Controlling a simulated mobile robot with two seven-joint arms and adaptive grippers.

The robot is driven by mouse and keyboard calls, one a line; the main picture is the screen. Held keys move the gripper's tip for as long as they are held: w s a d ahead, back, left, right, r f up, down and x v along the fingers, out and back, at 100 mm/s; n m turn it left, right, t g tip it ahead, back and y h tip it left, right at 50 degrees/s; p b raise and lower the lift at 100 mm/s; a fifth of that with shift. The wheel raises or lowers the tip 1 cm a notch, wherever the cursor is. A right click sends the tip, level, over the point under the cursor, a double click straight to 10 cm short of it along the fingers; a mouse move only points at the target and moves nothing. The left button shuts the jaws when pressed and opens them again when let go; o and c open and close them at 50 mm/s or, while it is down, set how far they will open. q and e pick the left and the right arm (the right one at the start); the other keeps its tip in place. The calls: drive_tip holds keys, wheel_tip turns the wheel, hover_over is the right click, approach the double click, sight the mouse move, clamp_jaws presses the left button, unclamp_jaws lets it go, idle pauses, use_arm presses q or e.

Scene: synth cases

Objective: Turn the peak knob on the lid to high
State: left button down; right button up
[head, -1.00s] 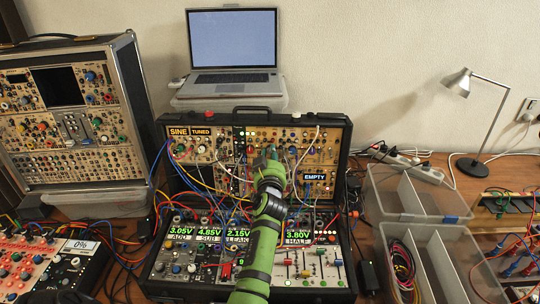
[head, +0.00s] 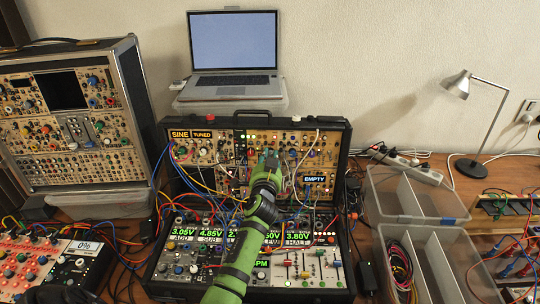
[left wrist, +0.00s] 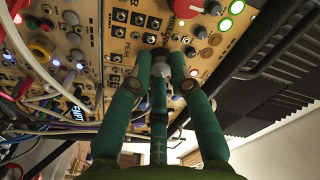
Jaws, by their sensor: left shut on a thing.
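The open case's lid (head: 346,150) stands upright, with a tan panel of knobs, jacks and lights. My left gripper (head: 268,158) reaches the middle of this panel, and its arm hides part of it. In the left wrist view its green fingers (left wrist: 160,62) are closed around a small pale knob (left wrist: 161,70). The fingers cover most of that knob, and I cannot read its pointer. A label that seems to read PEAK (left wrist: 120,52) is printed beside it. My right gripper is not in view.
Patch cables (head: 182,180) loop across the panel left of the gripper. A laptop (head: 232,45) stands behind the lid. A second modular case (head: 70,120) is at the left. Clear bins (head: 420,235) and a lamp (head: 458,84) are at the right.

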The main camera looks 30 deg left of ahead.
use_arm(q)
drive_tip(key=m+p, duration=0.1)
drive_tip(key=m, duration=0.2)
drive_tip(key=m+p, duration=0.1)
drive_tip(key=m, duration=0.2)
drive_tip(key=shift+a+r+h+p, duration=0.2)
drive_tip(key=shift+h+p, duration=0.15)
drive_tip(key=shift+h, duration=0.05)
drive_tip(key=shift+m, duration=0.5)
drive_tip(key=c, duration=1.4)
unclamp_jaws()
drive_tip(key=shift+o, duration=1.3)
drive_tip(key=shift+f, duration=0.1)
